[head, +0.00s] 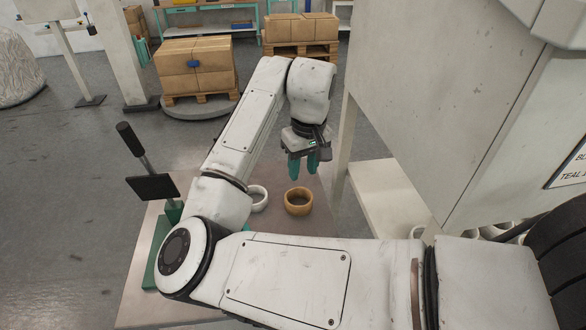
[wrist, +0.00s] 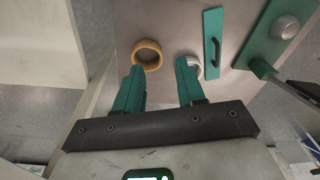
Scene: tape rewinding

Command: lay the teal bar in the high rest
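The teal bar (wrist: 212,52), a flat strip with a black handle, lies on the table in the wrist view, right of the white ring. In the head view my arm hides most of that spot. My gripper (wrist: 160,67) has two teal fingers spread apart with nothing between them. In the head view my gripper (head: 303,168) points down above the table's far part, beyond the rings, apart from the bar. I cannot make out the high rest in either view.
A tan ring (head: 298,201) and a white ring (head: 259,198) stand on the table (head: 140,290). A teal base with a lever (head: 133,147) is at the table's left. A large pale cabinet (head: 430,100) with a lower shelf (head: 385,190) blocks the right.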

